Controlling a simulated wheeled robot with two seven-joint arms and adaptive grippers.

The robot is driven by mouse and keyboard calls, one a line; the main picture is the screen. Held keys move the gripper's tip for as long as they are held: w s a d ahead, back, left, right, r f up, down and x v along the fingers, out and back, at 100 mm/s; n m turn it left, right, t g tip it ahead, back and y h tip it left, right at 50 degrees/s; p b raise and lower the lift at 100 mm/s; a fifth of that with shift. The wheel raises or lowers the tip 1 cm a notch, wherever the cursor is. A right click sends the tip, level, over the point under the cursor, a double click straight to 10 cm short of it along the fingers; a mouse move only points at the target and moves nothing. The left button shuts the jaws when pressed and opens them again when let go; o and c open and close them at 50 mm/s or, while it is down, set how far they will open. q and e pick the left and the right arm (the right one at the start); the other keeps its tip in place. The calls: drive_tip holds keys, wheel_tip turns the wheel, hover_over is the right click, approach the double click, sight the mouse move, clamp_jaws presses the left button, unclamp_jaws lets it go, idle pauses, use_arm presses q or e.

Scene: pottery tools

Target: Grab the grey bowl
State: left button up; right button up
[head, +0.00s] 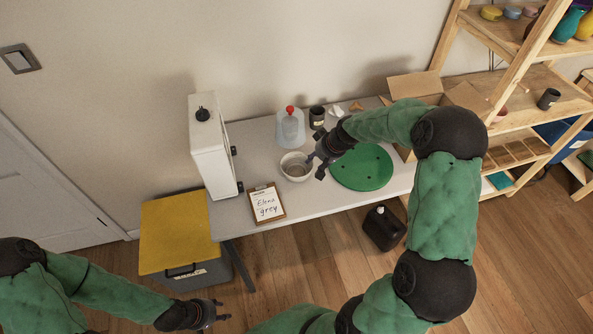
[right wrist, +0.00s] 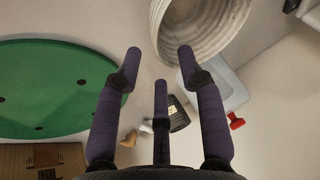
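The grey bowl (head: 290,173) is pale, with ribbed walls, and stands upright on the white table. It also shows at the top of the right wrist view (right wrist: 222,38), partly cut off by the frame edge. My right gripper (head: 316,164) is at the bowl's right side in the head view. In the right wrist view its fingers (right wrist: 160,65) are spread with nothing between them, and the bowl lies beyond the right fingertip. I cannot tell whether they touch. My left gripper (head: 223,310) is low, in front of the table over the floor, with its fingers apart and empty.
A clipboard (head: 266,205) reading "Elena grey" lies in front of the bowl. A green disc (head: 362,170) is on its right. A red-capped bottle (head: 290,128) and a dark cup (head: 317,117) stand behind. A white upright unit (head: 212,155) stands left.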

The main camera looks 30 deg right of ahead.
sight(312, 163)
drive_tip(key=b+x, duration=0.1)
drive_tip(key=x, duration=0.4)
drive_tip(key=shift+d+b, duration=0.15)
drive_tip(key=shift+b, duration=0.25)
clamp_jaws()
